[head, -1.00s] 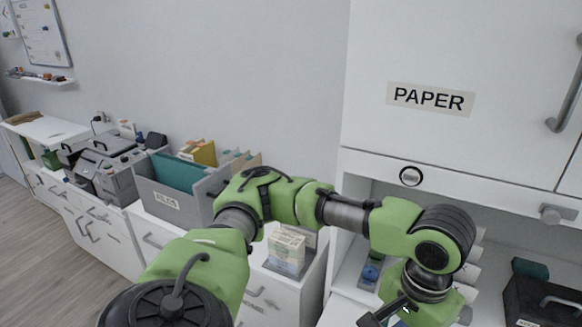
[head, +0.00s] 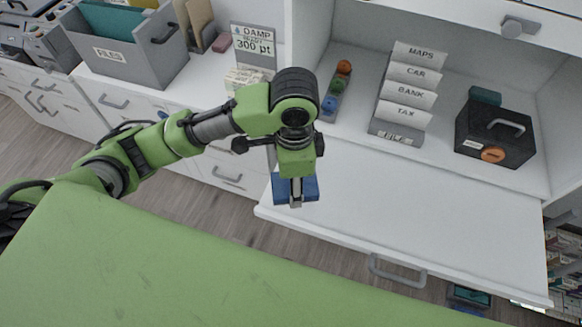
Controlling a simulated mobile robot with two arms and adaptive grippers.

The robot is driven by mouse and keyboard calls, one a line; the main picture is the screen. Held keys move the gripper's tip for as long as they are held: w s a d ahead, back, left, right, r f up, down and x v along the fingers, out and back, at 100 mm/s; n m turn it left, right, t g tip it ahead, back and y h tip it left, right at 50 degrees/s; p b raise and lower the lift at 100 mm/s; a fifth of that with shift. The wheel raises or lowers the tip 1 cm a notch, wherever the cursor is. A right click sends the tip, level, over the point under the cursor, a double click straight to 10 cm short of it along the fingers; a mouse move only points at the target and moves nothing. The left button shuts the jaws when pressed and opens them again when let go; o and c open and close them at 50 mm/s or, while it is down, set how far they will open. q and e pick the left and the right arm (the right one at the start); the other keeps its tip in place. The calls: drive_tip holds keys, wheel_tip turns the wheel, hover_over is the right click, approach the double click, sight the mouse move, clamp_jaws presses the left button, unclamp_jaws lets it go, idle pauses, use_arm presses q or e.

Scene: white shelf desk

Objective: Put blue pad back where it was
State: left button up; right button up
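The blue pad (head: 311,189) shows on both sides of my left gripper's finger, by the left front corner of the white desk surface (head: 400,215). My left gripper (head: 296,196) points down and looks shut on the blue pad, holding it near that corner. The gripper hides the pad's middle, and its height above the desk is hard to tell. My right gripper is not in view.
A shelf behind the desk holds a tray of small coloured items (head: 335,92), a rack of labelled cards (head: 405,95) and a black box (head: 494,132). The desk surface's middle is clear.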

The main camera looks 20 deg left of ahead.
use_arm(q)
drive_tip(key=shift+d+f+m, duration=0.25)
drive_tip(key=shift+f+m, duration=0.05)
drive_tip(key=shift+w+a+f, duration=0.1)
drive_tip(key=shift+w+f, duration=0.05)
drive_tip(key=shift+w, duration=0.1)
drive_tip(key=w+a+f, duration=0.1)
drive_tip(key=w+f, duration=0.1)
drive_tip(key=w, duration=0.1)
drive_tip(key=w+a+f+p, duration=0.1)
drive_tip(key=w+a+f, duration=0.1)
drive_tip(key=w+f, duration=0.1)
drive_tip(key=w+a+f, duration=0.1)
drive_tip(key=w+f, duration=0.2)
drive_tip(key=w, duration=0.2)
drive_tip(key=shift+w+a+f+p, duration=0.2)
drive_tip(key=shift+w+f+p, duration=0.05)
drive_tip(key=shift+p, duration=0.1)
drive_tip(key=shift+w+a+f, duration=0.2)
drive_tip(key=shift+w+f, duration=0.15)
drive_tip(key=shift+f, duration=0.15)
drive_tip(key=shift+w+f, duration=0.1)
drive_tip(key=shift+f, duration=1.55)
drive_tip(key=shift+f, duration=0.15)
drive_tip(key=o, duration=1)
